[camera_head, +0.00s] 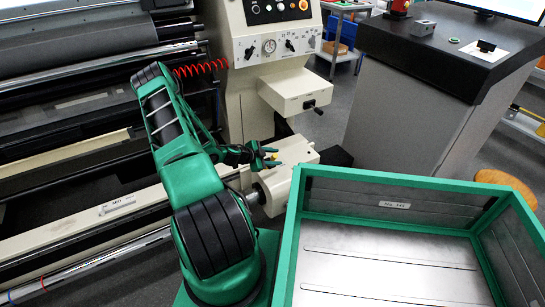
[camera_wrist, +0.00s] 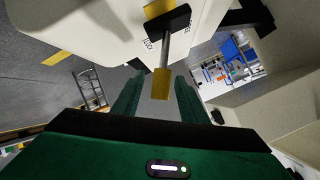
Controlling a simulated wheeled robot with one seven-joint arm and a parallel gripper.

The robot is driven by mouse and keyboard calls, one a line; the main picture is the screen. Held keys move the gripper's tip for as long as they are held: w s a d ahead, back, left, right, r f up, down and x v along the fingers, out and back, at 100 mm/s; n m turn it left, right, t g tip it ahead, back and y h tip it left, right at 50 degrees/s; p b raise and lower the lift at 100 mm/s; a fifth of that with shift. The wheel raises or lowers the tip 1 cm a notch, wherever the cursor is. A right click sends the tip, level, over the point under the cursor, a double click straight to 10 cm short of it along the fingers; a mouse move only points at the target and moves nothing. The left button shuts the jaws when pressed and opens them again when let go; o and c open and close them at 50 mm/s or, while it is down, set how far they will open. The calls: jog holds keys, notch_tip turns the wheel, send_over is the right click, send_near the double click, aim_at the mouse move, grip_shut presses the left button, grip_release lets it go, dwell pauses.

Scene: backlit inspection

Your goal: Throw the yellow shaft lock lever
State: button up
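The shaft lock lever shows in the wrist view as a thin metal rod with a yellow grip (camera_wrist: 161,84) at its end. It comes out of a black slotted piece on the cream machine housing (camera_wrist: 95,25), with a yellow patch behind its base. My gripper (camera_wrist: 158,92) is open, with one green finger on each side of the yellow grip and a gap to both. Whether the grip is fully between the fingertips in depth, I cannot tell.
A green-rimmed metal bin (camera_head: 390,224) stands at the front right. A grey cabinet with a dark top (camera_head: 440,55) is behind it. The cream control column (camera_head: 270,50) and long machine rollers (camera_head: 80,60) are at the back and left.

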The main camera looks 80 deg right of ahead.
jog(key=shift+w, duration=0.15)
jog(key=v, duration=1)
jog(key=shift+w+a+r, duration=0.15)
jog(key=shift+a+r, duration=0.05)
jog(key=shift+a, duration=0.15)
jog(key=w+a+r+n+t+y, duration=0.2)
jog(key=w+a+r+n, duration=0.3)
jog(key=w+a+r, duration=0.35)
jog(key=w+a+r+n+t+y, duration=0.25)
jog(key=w+a+r+n, duration=0.3)
jog(key=a+r, duration=0.55)
jog(key=s+a+r+n+t+y, duration=0.1)
jog(key=a+r+n, duration=0.3)
jog(key=a, duration=0.4)
jog(key=s+a+r+n+t+y, duration=0.1)
jog(key=a+r+n+y, duration=0.1)
jog(key=a+r+n, duration=0.3)
jog(key=s+a+r+n+t+y, duration=0.1)
jog(key=a+r+n+t, duration=0.1)
jog(key=a+r+n, duration=0.3)
jog(key=a+n, duration=0.3)
jog(key=a, duration=0.4)
jog(key=shift+s+a+r, duration=0.15)
jog(key=shift+s+a, duration=0.1)
jog(key=shift+a, duration=0.05)
